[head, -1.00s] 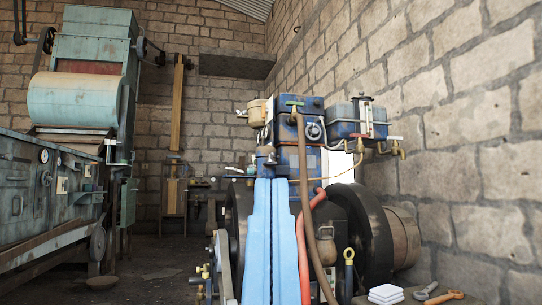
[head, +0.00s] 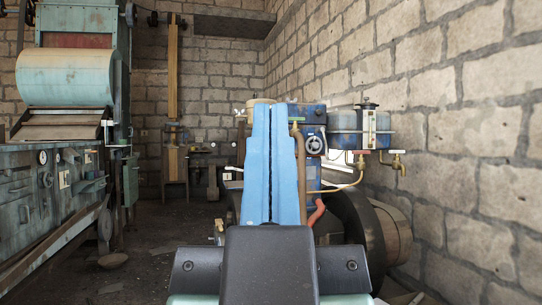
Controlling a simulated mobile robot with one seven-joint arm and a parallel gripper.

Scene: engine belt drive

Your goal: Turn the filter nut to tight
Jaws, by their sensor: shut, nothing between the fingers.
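My gripper (head: 270,106) stands in the middle of the head view, its two long blue fingers pointing up and away from me. The fingers are together with only a thin dark line between them, and nothing is held. They cover part of the blue engine (head: 314,185) behind. A round handwheel (head: 314,145) shows on the engine just right of the fingers. A blue tank (head: 345,128) with an upright gauge (head: 370,130) and brass pipe fittings (head: 397,160) is further right. I cannot make out which part is the filter nut; it may be hidden.
A dark flywheel (head: 350,215) is right of the gripper, close to the stone wall (head: 460,140). A large green machine (head: 65,85) and a green panelled cabinet (head: 40,200) stand at the left. Dark floor (head: 150,250) lies open between cabinet and engine.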

